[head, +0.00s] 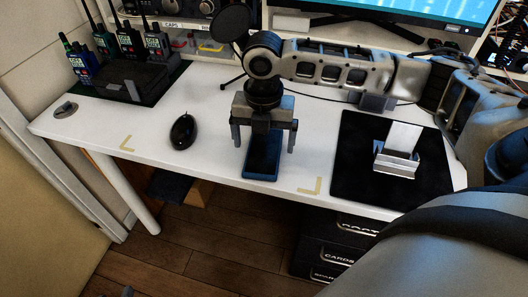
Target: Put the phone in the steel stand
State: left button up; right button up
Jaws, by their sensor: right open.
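The phone (261,160) is a dark slab with a bluish sheen, lying on the white desk near its front edge. My right gripper (263,148) is over it, open, with one finger to each side of the phone. I cannot tell whether the fingers touch it. The steel stand (396,160) is silvery with a tall back plate and stands on a black mat to the right. It looks empty. My left gripper is not in view.
A black mouse (183,131) lies left of the phone. Several radios stand in a dark charger (132,78) at the back left. A microphone (231,22) and a monitor (420,12) are behind. Tan corner tapes (312,187) mark the desk. Drawers (335,252) are below.

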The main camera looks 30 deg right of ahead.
aim_at(264, 152)
jog(key=shift+f, duration=1.15)
jog(key=c, duration=1.2)
jog(key=shift+r, duration=0.1)
